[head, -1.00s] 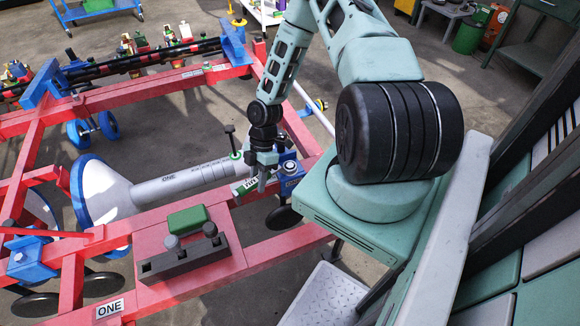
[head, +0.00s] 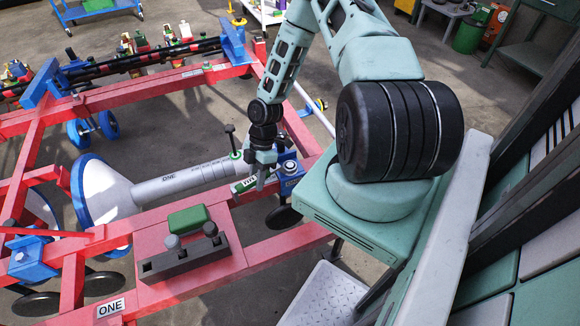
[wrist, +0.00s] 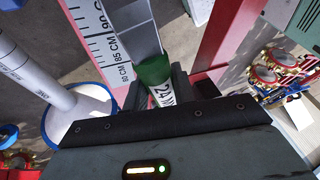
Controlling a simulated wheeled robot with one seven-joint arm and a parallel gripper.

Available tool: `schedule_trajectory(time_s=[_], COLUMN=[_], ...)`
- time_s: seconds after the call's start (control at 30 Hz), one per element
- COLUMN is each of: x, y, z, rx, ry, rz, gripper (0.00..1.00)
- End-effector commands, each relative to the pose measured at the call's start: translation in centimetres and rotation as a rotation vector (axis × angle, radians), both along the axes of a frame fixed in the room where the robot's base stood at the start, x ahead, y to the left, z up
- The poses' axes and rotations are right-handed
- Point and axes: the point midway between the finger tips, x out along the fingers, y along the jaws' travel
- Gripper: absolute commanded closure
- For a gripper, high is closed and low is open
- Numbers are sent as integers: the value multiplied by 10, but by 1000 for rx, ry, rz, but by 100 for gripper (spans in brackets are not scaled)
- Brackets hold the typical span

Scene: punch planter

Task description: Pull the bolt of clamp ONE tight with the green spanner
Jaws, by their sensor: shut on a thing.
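My gripper (head: 261,181) is low over the near red beam and shut on the green spanner (head: 245,184). In the wrist view the spanner (wrist: 152,70) shows a grey shaft, a green band and a white "24 M…" label between my fingers (wrist: 165,98). A blue clamp block (head: 290,178) sits on the red beam just right of my gripper. My gripper partly hides it, and I cannot tell whether the spanner touches its bolt.
A grey cylinder marked "ONE" (head: 185,179) with a white cone (head: 103,190) lies behind the beam. A dark holder (head: 185,262) with knobs and a green block (head: 188,219) are on the red plate to the left. A measuring strip (wrist: 98,40) runs beside the spanner.

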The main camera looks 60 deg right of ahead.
Motion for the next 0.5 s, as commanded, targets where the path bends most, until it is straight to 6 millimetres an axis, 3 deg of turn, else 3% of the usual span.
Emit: schedule_trajectory(time_s=[0.5], x=[0], y=[0], z=[29], rx=[0], ry=[-1], rz=[0], gripper=[100])
